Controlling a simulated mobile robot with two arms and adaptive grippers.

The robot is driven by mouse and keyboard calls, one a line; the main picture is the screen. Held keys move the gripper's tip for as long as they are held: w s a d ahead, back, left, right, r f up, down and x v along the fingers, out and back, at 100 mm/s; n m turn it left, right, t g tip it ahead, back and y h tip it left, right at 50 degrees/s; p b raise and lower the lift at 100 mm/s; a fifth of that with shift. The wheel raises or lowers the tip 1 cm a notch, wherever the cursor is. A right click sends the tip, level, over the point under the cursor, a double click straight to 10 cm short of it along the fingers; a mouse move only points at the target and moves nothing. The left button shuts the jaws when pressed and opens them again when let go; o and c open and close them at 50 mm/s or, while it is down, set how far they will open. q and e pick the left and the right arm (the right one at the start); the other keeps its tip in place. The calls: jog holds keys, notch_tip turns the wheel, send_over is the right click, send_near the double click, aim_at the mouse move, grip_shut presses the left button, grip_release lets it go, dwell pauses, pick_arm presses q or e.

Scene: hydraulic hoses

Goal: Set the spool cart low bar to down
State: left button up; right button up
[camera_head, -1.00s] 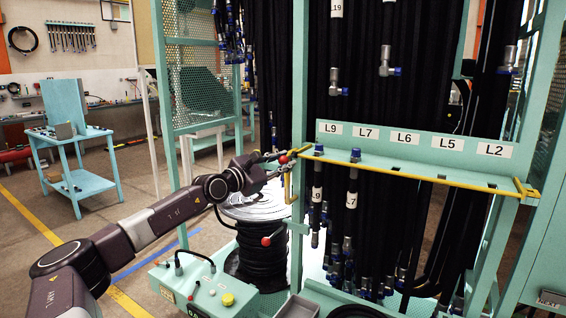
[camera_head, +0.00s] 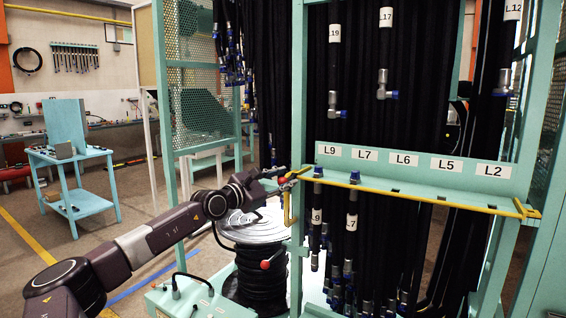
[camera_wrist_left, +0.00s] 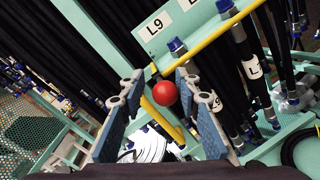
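The spool cart's low bar (camera_head: 420,195) is a yellow bar running across the front of the green shelf labelled L9 to L2. Its left end bends down beside the cart post, near a red ball knob (camera_head: 282,180). My left gripper (camera_head: 280,176) is at this left end. In the left wrist view the low bar (camera_wrist_left: 215,38) slants down from the top right, and the red knob (camera_wrist_left: 165,93) shows between the two spread blue-grey fingers of my left gripper (camera_wrist_left: 164,108). The gripper is open, and I see no clear finger contact. My right gripper is out of view.
Black hoses (camera_head: 350,80) hang behind the shelf (camera_head: 420,178). A blue workbench (camera_head: 75,165) stands at the left, with free floor between.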

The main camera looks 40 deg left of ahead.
pick_arm(q)
notch_tip(320, 180, up, 7)
jog(key=shift+w+f, duration=0.1)
jog(key=shift+f, duration=0.1)
jog(key=shift+a+r, duration=0.1)
jog(key=shift+r, duration=0.6)
